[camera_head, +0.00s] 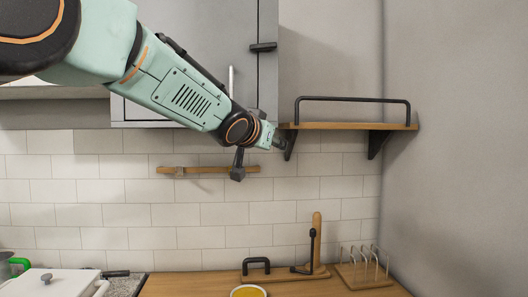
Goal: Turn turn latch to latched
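A grey wall cabinet (190,22) hangs at the upper middle. A small black turn latch (263,47) lies horizontally across the dark vertical seam at the door's right side. A pale upright handle (231,80) is on the door to the left of the seam. My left arm comes in from the upper left and crosses in front of the cabinet, hiding part of the door. My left gripper (277,141) is at the cabinet's lower right corner in the picture, well below the latch and apart from it. Its fingers are small and dark, and their opening is unclear. My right gripper is not in view.
A wooden shelf (350,126) with a black rail is on the wall to the right. A wooden strip (190,170) is on the tiles below. The wooden counter (190,286) holds a paper-towel-like stand (316,240), a wire rack (365,265) and a yellow-filled bowl (249,291).

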